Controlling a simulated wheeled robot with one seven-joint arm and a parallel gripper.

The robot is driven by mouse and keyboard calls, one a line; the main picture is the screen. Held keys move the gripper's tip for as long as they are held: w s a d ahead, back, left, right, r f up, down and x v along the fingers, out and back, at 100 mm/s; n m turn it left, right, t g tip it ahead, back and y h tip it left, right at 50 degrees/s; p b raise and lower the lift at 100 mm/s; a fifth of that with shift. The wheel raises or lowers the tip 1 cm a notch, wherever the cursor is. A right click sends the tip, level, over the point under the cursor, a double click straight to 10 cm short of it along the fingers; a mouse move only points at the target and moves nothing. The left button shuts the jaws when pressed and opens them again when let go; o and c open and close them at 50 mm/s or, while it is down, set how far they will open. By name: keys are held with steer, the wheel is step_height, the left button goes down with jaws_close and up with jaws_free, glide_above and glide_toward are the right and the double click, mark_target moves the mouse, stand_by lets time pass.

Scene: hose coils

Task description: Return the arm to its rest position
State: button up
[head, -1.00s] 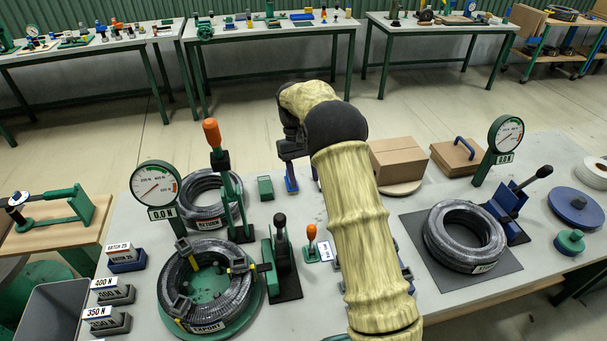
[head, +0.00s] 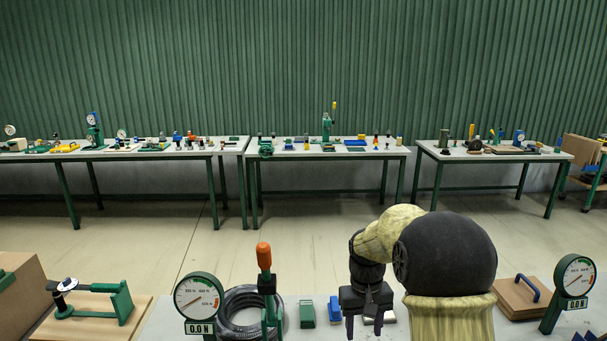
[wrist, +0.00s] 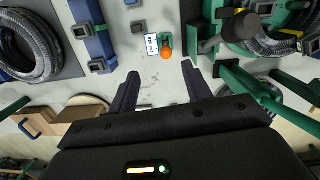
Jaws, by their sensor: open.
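My gripper (head: 366,318) hangs fingers-down above the near table in the head view, beside my arm's dark round joint. In the wrist view the two dark fingers of my gripper (wrist: 158,80) are spread apart with nothing between them. An orange-knobbed toggle (wrist: 166,52) and a small white label (wrist: 151,43) lie beyond the fingertips, apart from them. One hose coil (wrist: 32,45) is at the upper left of the wrist view, and another coil (wrist: 262,46) is at the upper right. Part of the arm is cut off by the bottom of the head view.
In the head view, a dial gauge (head: 198,298) and an orange-handled lever (head: 264,258) stand left of the gripper. Another gauge (head: 574,277) and a brown case (head: 520,296) are to the right. Benches with small tools line the back wall, with open floor before them.

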steer(key=s+d+m+t, duration=0.1)
steer(key=s+t, duration=0.2)
steer(key=s, duration=1.4)
steer(key=shift+s+d+f+t, duration=0.2)
steer(key=shift+d+t, duration=0.05)
steer(key=shift+t, duration=0.15)
